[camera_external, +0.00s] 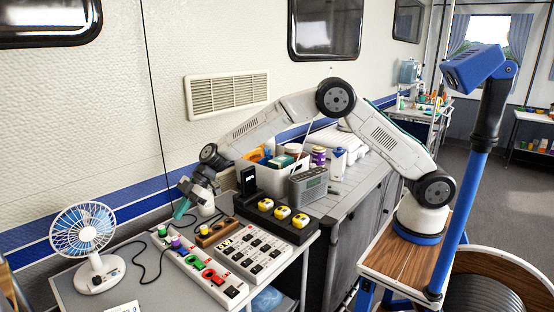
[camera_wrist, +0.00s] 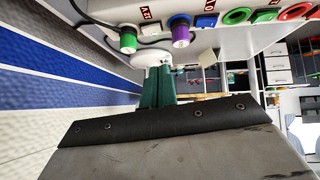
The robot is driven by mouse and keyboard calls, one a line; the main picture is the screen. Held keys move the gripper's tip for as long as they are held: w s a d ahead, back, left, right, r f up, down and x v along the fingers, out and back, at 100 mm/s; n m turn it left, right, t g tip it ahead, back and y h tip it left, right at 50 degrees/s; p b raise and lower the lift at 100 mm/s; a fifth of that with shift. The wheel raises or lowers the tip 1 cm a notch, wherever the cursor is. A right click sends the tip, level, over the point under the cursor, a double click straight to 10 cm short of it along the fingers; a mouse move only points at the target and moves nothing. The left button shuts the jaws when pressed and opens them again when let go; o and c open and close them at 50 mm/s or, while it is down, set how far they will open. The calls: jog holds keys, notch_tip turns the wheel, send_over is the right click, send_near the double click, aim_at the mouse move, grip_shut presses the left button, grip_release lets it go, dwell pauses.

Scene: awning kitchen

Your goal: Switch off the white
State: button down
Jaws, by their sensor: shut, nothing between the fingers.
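The task line names only "the white", and several white things are here. A white power strip (camera_external: 197,268) carries a green plug (camera_external: 162,230), a purple plug (camera_external: 175,242), and green and red round parts. In the wrist view the strip (camera_wrist: 215,35) crosses the top, with the green plug (camera_wrist: 128,38) and purple plug (camera_wrist: 180,30). A second white strip (camera_external: 250,248) lies to its right. A white fan (camera_external: 97,262) stands at the left. My gripper (camera_external: 180,210) is shut and empty above the far end of the first strip; its green fingers show in the wrist view (camera_wrist: 157,72).
A black box with yellow-topped buttons (camera_external: 283,212), a grey radio (camera_external: 308,186) and a white bin (camera_external: 270,178) stand to the right. Black cords lie between fan and strip. A small white card (camera_external: 125,307) lies at the front. The wall is close behind my gripper.

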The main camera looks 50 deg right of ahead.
jog(key=v, duration=0.6)
jog(key=shift+w+a+r, duration=0.1)
jog(key=shift+w+r, duration=0.15)
jog(key=shift+w, duration=0.45)
send_over(169, 239)
jog(key=d, duration=0.2)
notch_tip(169, 239, down, 7)
jog(key=shift+f, duration=0.1)
jog(key=f, duration=0.3)
jog(key=shift+w+f, duration=0.1)
jog(key=shift+w, duration=0.15)
jog(key=shift+f, duration=0.35)
